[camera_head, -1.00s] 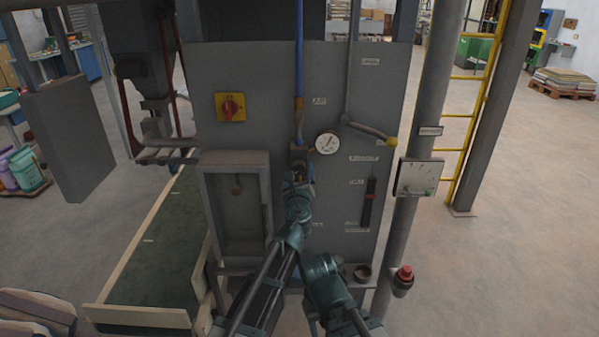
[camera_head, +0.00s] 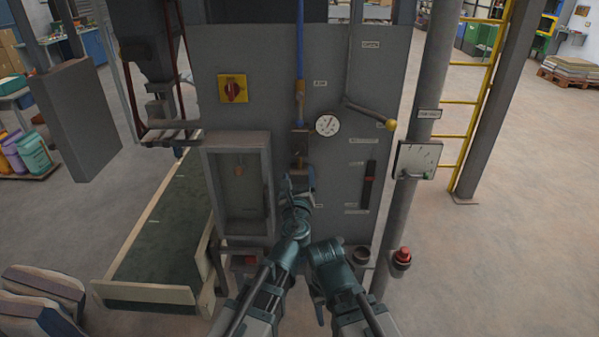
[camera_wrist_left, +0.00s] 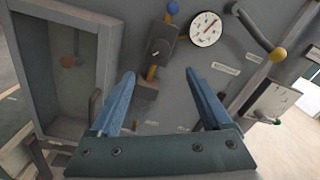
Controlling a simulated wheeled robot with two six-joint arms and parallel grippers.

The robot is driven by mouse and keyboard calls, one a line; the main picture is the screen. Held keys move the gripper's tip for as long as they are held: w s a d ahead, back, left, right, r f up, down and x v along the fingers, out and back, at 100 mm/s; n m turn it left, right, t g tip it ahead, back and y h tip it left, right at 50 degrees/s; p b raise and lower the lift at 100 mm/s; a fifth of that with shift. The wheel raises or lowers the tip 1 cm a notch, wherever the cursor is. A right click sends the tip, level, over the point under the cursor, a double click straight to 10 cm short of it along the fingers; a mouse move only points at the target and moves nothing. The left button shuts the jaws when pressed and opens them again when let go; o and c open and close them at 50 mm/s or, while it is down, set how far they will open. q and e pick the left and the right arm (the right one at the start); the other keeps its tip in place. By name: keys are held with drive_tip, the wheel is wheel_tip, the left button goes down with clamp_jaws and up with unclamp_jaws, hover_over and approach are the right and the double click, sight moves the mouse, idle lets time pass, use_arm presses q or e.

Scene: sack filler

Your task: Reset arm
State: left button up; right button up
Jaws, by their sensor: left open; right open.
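My left gripper (camera_head: 299,182) is open and empty in front of the grey panel (camera_head: 240,50), below a valve block (camera_head: 299,142) on the blue pipe (camera_head: 300,55). In the left wrist view its two blue fingers (camera_wrist_left: 162,95) stand wide apart, with only panel between them. There the dark valve block (camera_wrist_left: 165,45) lies above the fingers, apart from them. My right gripper (camera_head: 318,306) is low in the head view, mostly hidden by its own arm, and touches nothing that I can see.
A round gauge (camera_head: 327,125), a yellow-tipped lever (camera_head: 370,115) and a red-yellow switch (camera_head: 232,89) are on the panel. A framed recess (camera_head: 210,185) is left of my left gripper. A post with a red button (camera_head: 402,257) stands right. Open floor (camera_head: 520,240) lies beyond.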

use_arm(q)
drive_tip(key=s+a+f+n+g+y, duration=0.3)
drive_tip(key=a+f+n+g, duration=0.15)
drive_tip(key=a+n, duration=0.4)
drive_tip(key=s+a+f+n+g+y, duration=0.2)
drive_tip(key=a+f+n+g+y, duration=0.1)
drive_tip(key=a+f+n, duration=0.45)
drive_tip(key=s+a+f+n+g+h, duration=0.1)
drive_tip(key=s+a+f+n+g, duration=0.25)
drive_tip(key=s+f+n, duration=0.35)
drive_tip(key=s+d+f+n+g+h, duration=0.3)
drive_tip(key=s+d+n+g+h, duration=0.25)
drive_tip(key=s+n, duration=0.3)
drive_tip(key=s+d+m+g+y, duration=0.1)
drive_tip(key=s+d+m, duration=0.3)
drive_tip(key=d, duration=0.7)
drive_tip(key=s, duration=0.2)
drive_tip(key=shift+s+g, duration=0.35)
drive_tip(key=shift+s, duration=0.05)
drive_tip(key=shift+r, duration=0.1)
